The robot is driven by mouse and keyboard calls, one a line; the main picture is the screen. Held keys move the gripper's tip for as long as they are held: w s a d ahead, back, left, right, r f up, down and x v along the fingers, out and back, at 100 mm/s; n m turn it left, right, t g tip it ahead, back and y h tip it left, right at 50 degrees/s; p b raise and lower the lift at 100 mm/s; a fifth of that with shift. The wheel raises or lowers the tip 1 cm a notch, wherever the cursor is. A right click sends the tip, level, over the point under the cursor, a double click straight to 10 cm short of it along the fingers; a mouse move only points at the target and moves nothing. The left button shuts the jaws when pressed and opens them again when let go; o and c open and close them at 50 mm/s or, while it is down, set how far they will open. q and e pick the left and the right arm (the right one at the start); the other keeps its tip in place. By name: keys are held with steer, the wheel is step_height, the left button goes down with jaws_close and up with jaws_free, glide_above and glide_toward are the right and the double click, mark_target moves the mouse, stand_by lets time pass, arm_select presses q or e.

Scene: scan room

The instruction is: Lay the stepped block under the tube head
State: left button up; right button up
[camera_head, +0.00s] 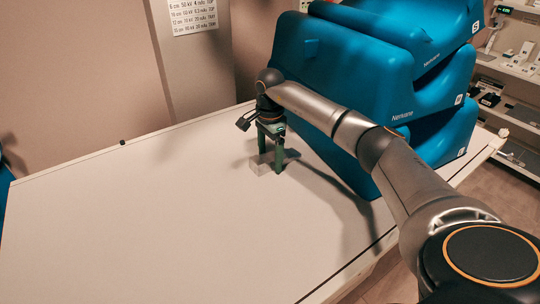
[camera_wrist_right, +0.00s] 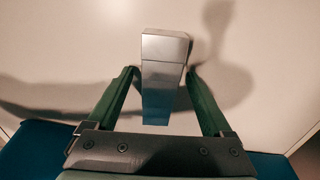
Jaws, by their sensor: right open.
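The stepped block (camera_head: 260,168) is a small grey metallic piece on the pale tabletop, in front of the blue stack. In the right wrist view the block (camera_wrist_right: 163,72) shows smooth, shiny faces, with a ledge line near its top. My right gripper (camera_head: 271,166) points down at the block with green fingers. It is open, and in the wrist view its fingertips (camera_wrist_right: 161,72) stand on either side of the block with gaps visible on both sides. My left gripper is not in view. I cannot make out a tube head in either view.
A stack of large blue bodies (camera_head: 345,70) marked Nerkane stands at the table's back right, close to my right arm. The pale table (camera_head: 130,230) is clear on the left and front. Shelves with small devices (camera_head: 490,98) are at far right. A printed chart (camera_head: 193,14) hangs behind.

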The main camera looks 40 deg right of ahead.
mark_target(270, 158)
step_height(270, 158, up, 12)
steer(key=shift+r, duration=0.15)
stand_by(0.4)
